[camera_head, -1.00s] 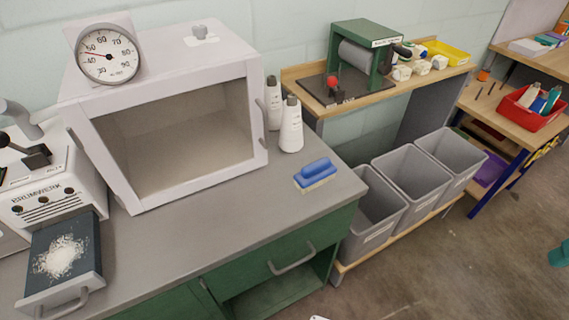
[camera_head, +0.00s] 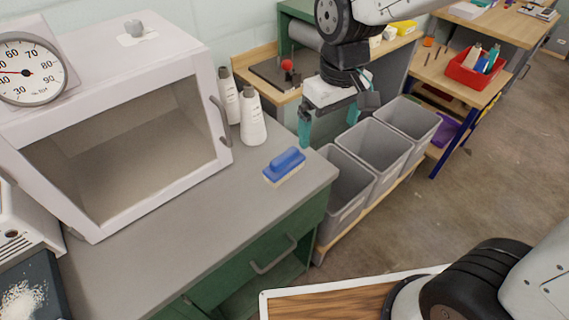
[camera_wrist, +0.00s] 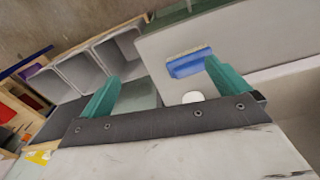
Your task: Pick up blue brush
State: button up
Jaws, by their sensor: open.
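The blue brush (camera_head: 285,166), with a blue handle and body and pale bristles underneath, lies on the grey counter (camera_head: 200,222) near its right end. It also shows in the wrist view (camera_wrist: 189,64), beyond the right finger and close to it in the picture. My gripper (camera_head: 328,125) hangs above and to the right of the brush, over the counter's right end and the bins. Its teal fingers are apart and empty in the wrist view (camera_wrist: 160,92). Nothing hides the brush.
Two white bottles (camera_head: 252,118) stand behind the brush, beside the open white cabinet (camera_head: 215,155). Grey bins (camera_head: 372,150) stand off the counter's right end. A red tray (camera_head: 474,70) sits on the wooden table. The counter around the brush is clear.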

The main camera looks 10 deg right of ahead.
jog(key=n, duration=0.2)
send_over(285, 164)
jog(key=w, duration=0.1)
notch_tip(285, 164, down, 8)
jog(key=shift+w+d+r, duration=0.15)
jog(key=f, duration=0.7)
jog(key=shift+w+f, duration=0.2)
jog(key=shift+f, duration=0.1)
jog(key=c, duration=0.7)
